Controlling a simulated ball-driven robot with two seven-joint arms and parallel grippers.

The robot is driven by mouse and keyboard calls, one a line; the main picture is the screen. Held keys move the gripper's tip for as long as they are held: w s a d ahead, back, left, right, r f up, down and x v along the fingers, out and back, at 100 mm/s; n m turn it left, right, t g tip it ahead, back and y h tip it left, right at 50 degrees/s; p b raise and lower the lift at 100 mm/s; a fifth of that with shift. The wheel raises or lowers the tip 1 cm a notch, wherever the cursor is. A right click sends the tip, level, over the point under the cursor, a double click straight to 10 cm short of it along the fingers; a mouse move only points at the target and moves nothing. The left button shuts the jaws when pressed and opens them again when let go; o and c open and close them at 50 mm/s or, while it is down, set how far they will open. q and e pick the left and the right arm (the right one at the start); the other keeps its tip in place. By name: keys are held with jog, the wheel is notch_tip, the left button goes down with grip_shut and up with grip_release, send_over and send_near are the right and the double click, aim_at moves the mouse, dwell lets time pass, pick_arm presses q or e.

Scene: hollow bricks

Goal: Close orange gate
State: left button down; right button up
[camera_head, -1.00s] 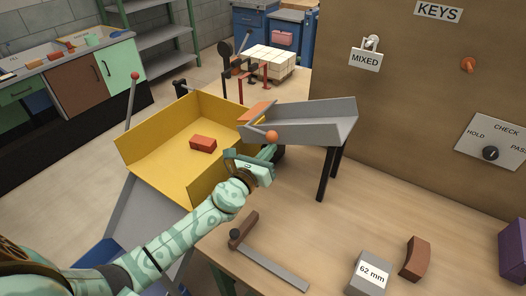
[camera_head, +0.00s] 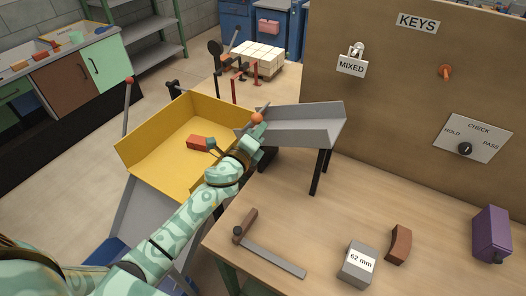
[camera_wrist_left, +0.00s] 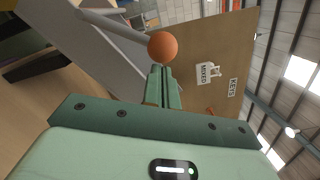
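The orange gate's flap is not visible in the head view now; my left arm covers part of the spot where the grey chute (camera_head: 305,122) meets the yellow bin (camera_head: 150,165). The orange ball knob (camera_head: 257,118) on a grey lever stands at the chute's near left end. It also shows in the wrist view (camera_wrist_left: 162,46). My left gripper (camera_head: 254,132) is right below the knob. In the wrist view its two fingers (camera_wrist_left: 163,72) are together, with the knob just beyond their tips; contact is unclear. My right gripper is out of view.
A red brick (camera_head: 197,143) lies in the yellow bin. The bench holds a try square (camera_head: 270,258), a grey 62 mm block (camera_head: 356,266), a curved brown brick (camera_head: 399,245) and a purple box (camera_head: 491,236). A brown panel (camera_head: 400,100) stands behind.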

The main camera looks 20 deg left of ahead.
aim_at(255, 118)
pick_arm(q)
jog(key=r+n+p, duration=0.1)
jog(key=a+r+n+p, duration=0.1)
jog(key=shift+w+a+n, duration=0.1)
jog(key=shift+a+n, duration=0.2)
jog(key=shift+a+r+n, duration=0.1)
jog(key=shift+a+n, duration=0.2)
jog(key=shift+n, duration=0.1)
dwell(0.3)
